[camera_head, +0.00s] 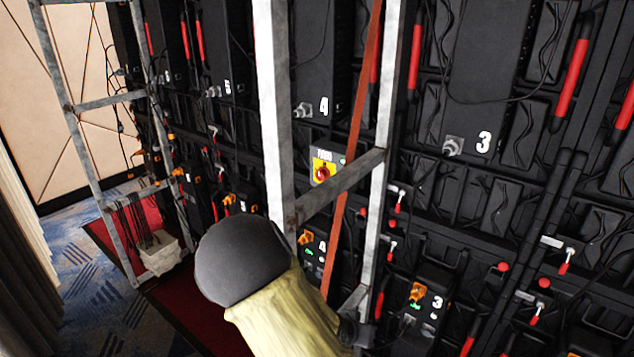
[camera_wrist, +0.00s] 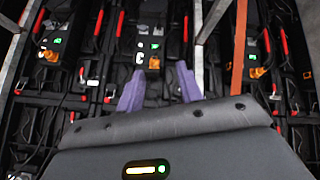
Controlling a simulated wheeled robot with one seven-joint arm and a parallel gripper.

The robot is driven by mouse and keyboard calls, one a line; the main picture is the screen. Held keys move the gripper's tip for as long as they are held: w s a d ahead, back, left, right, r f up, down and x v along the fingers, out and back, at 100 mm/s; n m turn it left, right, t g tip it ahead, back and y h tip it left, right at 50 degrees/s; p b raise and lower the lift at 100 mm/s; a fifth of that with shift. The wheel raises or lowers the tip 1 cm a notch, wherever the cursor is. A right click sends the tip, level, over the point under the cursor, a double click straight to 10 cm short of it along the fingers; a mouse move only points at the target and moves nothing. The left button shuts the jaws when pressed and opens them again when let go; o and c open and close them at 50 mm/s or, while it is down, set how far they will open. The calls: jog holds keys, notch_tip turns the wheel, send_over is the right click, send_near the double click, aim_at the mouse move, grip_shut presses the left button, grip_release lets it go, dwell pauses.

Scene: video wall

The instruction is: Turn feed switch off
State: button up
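The feed switch (camera_head: 322,172) is a red rotary knob on a yellow plate. It sits on the black back of the video wall, behind a grey metal frame, with small white lettering above and a small green light beside it. The knob's exact angle is too small to tell. I cannot make the switch out in the wrist view. My gripper (camera_wrist: 160,86) shows in the wrist view as two purple fingers spread apart with nothing between them, in front of the wall's black boxes. In the head view my arm hides the gripper, below the switch.
A grey upright (camera_head: 275,110) and a slanted rust-red strap (camera_head: 350,150) stand close to the switch. Cables and red handles (camera_head: 571,78) cover the wall. Carpet (camera_head: 90,285) is open at left.

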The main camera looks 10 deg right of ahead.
jog(key=w+a+r+t+h+p, duration=0.1)
jog(key=w+r+t+h, duration=0.1)
jog(key=r, duration=0.4)
jog(key=w+a+r+t+h, duration=0.1)
jog(key=w+r+t+h, duration=0.2)
jog(key=r, duration=0.4)
jog(key=shift+w+r+t+h+p, duration=0.2)
jog(key=shift+w+t+h+p, duration=0.15)
jog(key=shift+t+h, duration=0.7)
